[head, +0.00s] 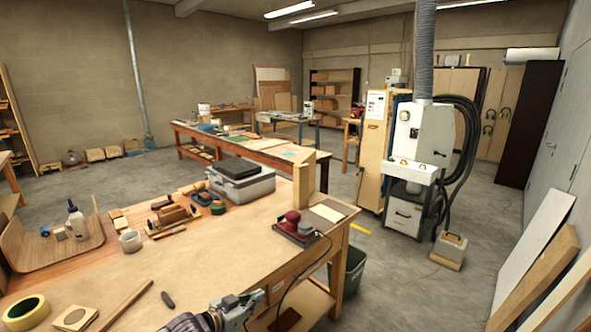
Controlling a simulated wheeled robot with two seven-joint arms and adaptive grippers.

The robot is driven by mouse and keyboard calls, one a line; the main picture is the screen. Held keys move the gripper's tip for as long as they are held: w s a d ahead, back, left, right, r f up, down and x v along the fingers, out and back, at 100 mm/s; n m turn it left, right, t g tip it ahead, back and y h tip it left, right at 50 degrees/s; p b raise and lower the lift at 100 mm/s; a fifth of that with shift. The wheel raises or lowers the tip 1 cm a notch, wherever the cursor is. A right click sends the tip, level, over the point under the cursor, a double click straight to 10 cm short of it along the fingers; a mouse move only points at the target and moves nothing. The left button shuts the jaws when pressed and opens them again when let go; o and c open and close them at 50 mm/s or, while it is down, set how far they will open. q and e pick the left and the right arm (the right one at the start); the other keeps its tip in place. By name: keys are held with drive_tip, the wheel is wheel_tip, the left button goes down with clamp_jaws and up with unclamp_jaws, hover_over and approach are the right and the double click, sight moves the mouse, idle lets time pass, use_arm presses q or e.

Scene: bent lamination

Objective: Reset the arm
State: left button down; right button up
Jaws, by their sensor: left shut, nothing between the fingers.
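My left gripper (254,299) shows at the bottom middle of the head view, low over the front edge of the workbench (205,260). Its arm comes in from the bottom edge. The gripper is shut and empty, with nothing between its fingers. A small dark object (168,300) lies on the bench to its left, apart from it. My right gripper is not in view.
On the bench are a curved wooden piece (60,250), a glue bottle (76,221), a grey toolbox (240,186), a red sander (294,227) with a cord hanging near my gripper, a wooden strip (125,307) and yellow tape (26,312). The bench's middle is clear.

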use_arm(q)
drive_tip(key=s+a+f+n+y, duration=0.15)
drive_tip(key=a+f, duration=0.35)
drive_tip(key=f, duration=0.5)
drive_tip(key=s+a+f+n+g+y, duration=0.15)
drive_tip(key=a+f, duration=0.25)
drive_tip(key=f, duration=0.6)
drive_tip(key=a+f+n+y, duration=0.1)
drive_tip(key=a+f+y, duration=0.3)
drive_tip(key=f, duration=0.6)
drive_tip(key=s+a+f+n+g+y, duration=0.1)
drive_tip(key=s+a+f+g, duration=0.1)
drive_tip(key=s+f, duration=1.1)
drive_tip(key=s+a+f+g, duration=0.3)
drive_tip(key=s+f, duration=0.7)
drive_tip(key=s, duration=0.4)
drive_tip(key=s+d+f+g, duration=0.1)
drive_tip(key=s+f, duration=0.2)
drive_tip(key=s, duration=0.8)
drive_tip(key=s+d+f+g, duration=0.2)
drive_tip(key=s+f, duration=0.2)
drive_tip(key=s, duration=0.8)
drive_tip(key=shift+s+d+y, duration=0.25)
drive_tip(key=shift+d+y, duration=0.05)
